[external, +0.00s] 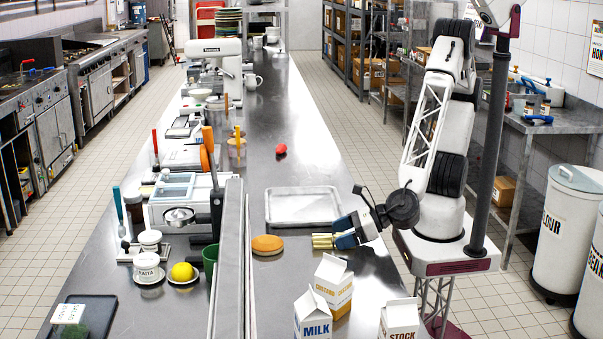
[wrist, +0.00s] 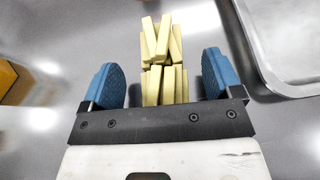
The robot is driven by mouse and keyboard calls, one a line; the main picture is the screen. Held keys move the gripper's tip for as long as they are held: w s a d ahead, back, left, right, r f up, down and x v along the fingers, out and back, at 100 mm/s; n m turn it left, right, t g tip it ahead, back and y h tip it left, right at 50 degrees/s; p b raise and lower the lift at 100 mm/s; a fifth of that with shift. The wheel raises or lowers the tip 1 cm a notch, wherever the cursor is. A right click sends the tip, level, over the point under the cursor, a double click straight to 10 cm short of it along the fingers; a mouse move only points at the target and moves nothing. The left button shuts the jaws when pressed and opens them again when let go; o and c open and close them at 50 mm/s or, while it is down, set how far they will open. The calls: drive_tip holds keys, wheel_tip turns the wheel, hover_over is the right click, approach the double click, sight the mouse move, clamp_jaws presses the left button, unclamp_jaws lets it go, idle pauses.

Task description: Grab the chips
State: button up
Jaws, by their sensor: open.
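The chips (wrist: 165,55) are a small stack of pale yellow sticks on the steel counter. In the wrist view they lie between and just beyond the two blue fingers of my gripper (wrist: 162,85), with gaps on both sides. My gripper is open, and its fingers do not touch the chips there. In the external view the chips (external: 323,241) show at the left tip of my gripper (external: 343,234), low over the counter in front of the metal tray (external: 318,220). The gripper partly hides them there.
The tray's edge is close on the right in the wrist view. Cartons stand nearby: custard (external: 333,285), milk (external: 313,315) and stock (external: 399,318). A red object (external: 281,149) lies farther back. A metal divider (external: 231,270) runs along the left.

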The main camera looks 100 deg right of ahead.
drive_tip(key=shift+c, duration=0.3)
drive_tip(key=c, duration=1)
drive_tip(key=shift+o, duration=0.2)
drive_tip(key=shift+r, duration=0.1)
drive_tip(key=shift+r, duration=1.55)
drive_tip(key=shift+s+d+r, duration=0.15)
drive_tip(key=shift+s, duration=0.1)
drive_tip(key=s+d, duration=0.3)
drive_tip(key=s, duration=0.1)
drive_tip(key=s+d+r, duration=0.1)
drive_tip(key=s+d, duration=0.6)
drive_tip(key=shift+s+r, duration=0.2)
drive_tip(key=shift+s, duration=0.15)
